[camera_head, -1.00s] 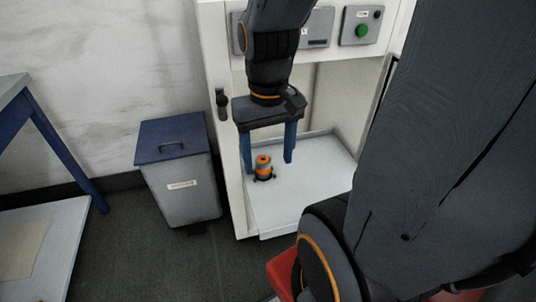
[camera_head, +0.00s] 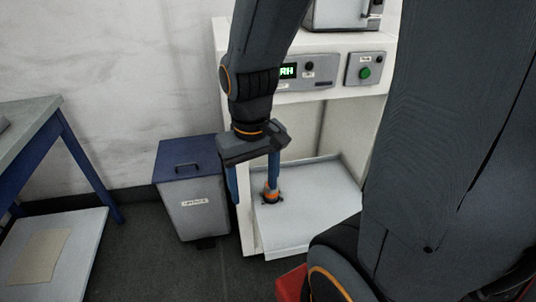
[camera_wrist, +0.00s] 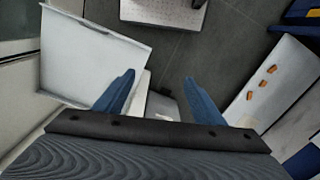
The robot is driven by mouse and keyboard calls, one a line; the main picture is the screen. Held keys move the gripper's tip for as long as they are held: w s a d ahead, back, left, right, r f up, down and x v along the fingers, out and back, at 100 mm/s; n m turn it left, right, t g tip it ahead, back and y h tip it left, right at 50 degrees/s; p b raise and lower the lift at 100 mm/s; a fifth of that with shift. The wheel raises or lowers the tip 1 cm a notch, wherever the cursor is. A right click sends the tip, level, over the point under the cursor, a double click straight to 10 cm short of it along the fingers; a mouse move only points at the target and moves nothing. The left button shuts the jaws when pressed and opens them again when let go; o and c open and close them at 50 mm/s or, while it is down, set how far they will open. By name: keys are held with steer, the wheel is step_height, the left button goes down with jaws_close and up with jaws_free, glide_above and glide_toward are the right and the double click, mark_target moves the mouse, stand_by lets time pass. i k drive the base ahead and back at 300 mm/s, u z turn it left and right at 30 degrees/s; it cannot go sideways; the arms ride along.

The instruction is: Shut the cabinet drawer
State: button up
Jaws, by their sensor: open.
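The white cabinet (camera_head: 248,232) stands in the middle of the head view. A pale, shallow drawer or tray (camera_head: 318,205) with a low rim lies open at its bottom; how far it is pulled out is hard to tell. It also shows at the left of the wrist view (camera_wrist: 85,50). A small orange and dark piece (camera_head: 271,196) stands near its left side, partly covered by a finger. My gripper (camera_head: 253,194) is open and empty, blue fingers down, over the tray's left edge. In the wrist view my gripper (camera_wrist: 158,80) has nothing between its fingers.
A grey bin with a blue lid (camera_head: 188,160) stands just left of the cabinet. A blue-legged bench (camera_head: 62,125) is at far left. A control panel (camera_head: 305,70) with a green button sits above the opening. Something red (camera_head: 289,284) lies at lower front.

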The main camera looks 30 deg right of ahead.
mark_target(316, 193)
steer(key=k, duration=0.5)
steer(key=z, duration=1.05)
steer(key=i, duration=0.45)
steer(key=u, duration=0.05)
steer(key=k, duration=0.5)
steer(key=u, duration=0.5)
steer(key=i, duration=0.55)
steer(key=z, duration=0.65)
